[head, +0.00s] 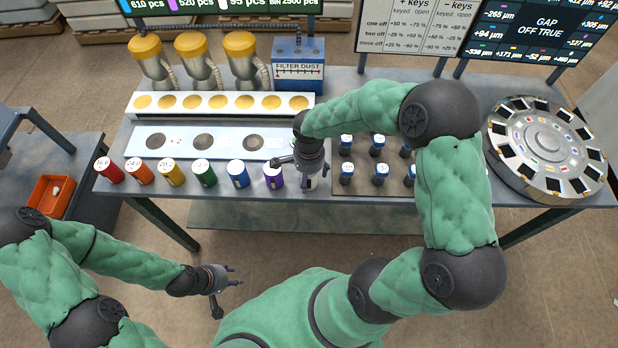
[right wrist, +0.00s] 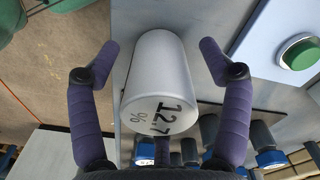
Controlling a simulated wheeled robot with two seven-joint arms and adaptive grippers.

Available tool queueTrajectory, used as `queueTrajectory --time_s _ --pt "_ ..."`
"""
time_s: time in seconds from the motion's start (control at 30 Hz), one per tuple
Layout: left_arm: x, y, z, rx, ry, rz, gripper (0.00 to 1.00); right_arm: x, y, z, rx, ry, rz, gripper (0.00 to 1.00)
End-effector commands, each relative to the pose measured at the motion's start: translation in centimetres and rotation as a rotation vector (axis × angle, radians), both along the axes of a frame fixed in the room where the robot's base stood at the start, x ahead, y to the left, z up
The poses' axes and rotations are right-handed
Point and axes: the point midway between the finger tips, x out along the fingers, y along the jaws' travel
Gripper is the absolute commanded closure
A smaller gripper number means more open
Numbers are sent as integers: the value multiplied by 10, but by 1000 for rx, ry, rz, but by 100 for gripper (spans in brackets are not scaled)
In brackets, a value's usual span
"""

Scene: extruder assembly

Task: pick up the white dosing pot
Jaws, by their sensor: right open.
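The white dosing pot (right wrist: 160,75), marked 12.7 %, stands between the two spread fingers of my right gripper (right wrist: 159,50) in the right wrist view. A gap shows on both sides, so the fingers do not touch it. In the head view my right gripper (head: 300,172) is at the right end of the row of coloured pots and hides most of the white pot (head: 312,183). My left gripper (head: 226,288) is over the floor in front of the table, its fingers apart and empty.
A purple pot (head: 273,177) stands close left of the white one, then a blue pot (head: 238,174) and several others. Right of it is a brown tray (head: 345,180) of small dark blue-capped bottles. A round carousel (head: 541,143) sits at the table's right end.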

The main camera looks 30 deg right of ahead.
Motion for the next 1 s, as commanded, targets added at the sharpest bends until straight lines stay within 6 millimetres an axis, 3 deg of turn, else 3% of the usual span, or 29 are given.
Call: queueTrajectory --time_s 0.1,0.3,0.53,1.0 --pt "0 0 -3 0 0 0 60 0 0 -9 0 -1 0 21" --pt "0 0 -2 0 0 0 60 0 0 -9 -1 -2 0 24" --pt "0 0 -2 0 0 0 60 0 0 -9 0 -1 0 88" --pt "0 0 1 0 0 0 60 1 0 1 -1 -2 -1 88"
